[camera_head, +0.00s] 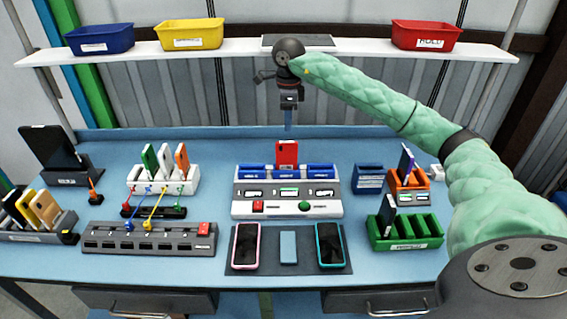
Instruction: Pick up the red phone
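The red phone (287,153) stands upright in the middle slot of a white test station (243,208) at the centre of the table. Blue slots sit on either side of it. My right gripper (288,124) hangs pointing down just above and behind the phone in the picture, apart from it as far as I can tell. Its fingers are small and seen nearly edge-on, so their opening is unclear. Nothing shows held in it. My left gripper is not in view.
A shelf (350,47) with blue, yellow and red bins runs behind my arm. A white rack (163,187) with several phones stands left; orange (409,183) and green (425,232) racks stand right. A dark mat (264,262) with phones lies in front.

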